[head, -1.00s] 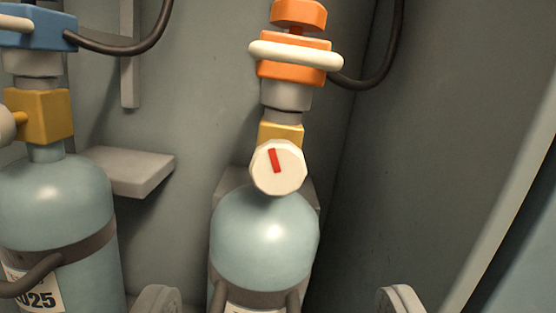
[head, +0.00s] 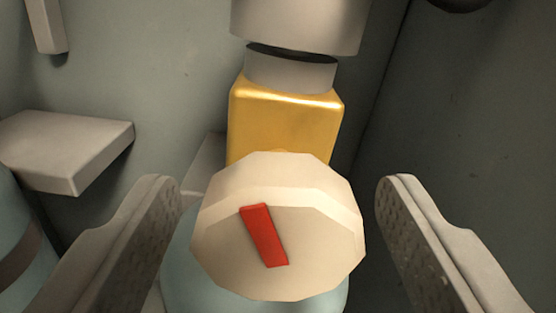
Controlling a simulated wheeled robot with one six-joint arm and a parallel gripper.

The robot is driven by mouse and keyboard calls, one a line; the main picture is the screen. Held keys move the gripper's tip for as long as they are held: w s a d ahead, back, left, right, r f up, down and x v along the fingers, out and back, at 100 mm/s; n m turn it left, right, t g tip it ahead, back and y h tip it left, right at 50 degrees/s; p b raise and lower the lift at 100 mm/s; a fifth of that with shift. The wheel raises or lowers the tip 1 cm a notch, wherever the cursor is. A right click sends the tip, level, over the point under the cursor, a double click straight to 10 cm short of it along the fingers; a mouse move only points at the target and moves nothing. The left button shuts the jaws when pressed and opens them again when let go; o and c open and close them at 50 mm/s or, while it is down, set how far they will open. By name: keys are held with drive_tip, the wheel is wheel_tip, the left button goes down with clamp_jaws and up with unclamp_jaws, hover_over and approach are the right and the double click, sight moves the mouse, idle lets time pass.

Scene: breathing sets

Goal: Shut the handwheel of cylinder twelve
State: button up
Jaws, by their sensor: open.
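The handwheel (head: 320,240) is a cream, many-sided knob with a red mark (head: 263,235) on its face, tilted with its upper end to the left. It sits in front of a brass valve block (head: 285,120) on a pale blue cylinder (head: 190,285), mostly hidden below it. No number shows on this cylinder now. My gripper (head: 279,200) is open, one finger on each side of the handwheel, with a visible gap on both sides and not touching it.
A grey bracket (head: 65,145) juts from the wall at left. Part of another blue cylinder (head: 15,245) stands at the left edge. A grey fitting (head: 295,25) rises above the valve block. A wall (head: 470,130) stands close on the right.

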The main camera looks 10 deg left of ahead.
drive_tip(key=shift+w, duration=0.25)
drive_tip(key=c, duration=1)
drive_tip(key=shift+m, duration=0.3)
drive_tip(key=m, duration=0.4)
drive_tip(key=o, duration=1)
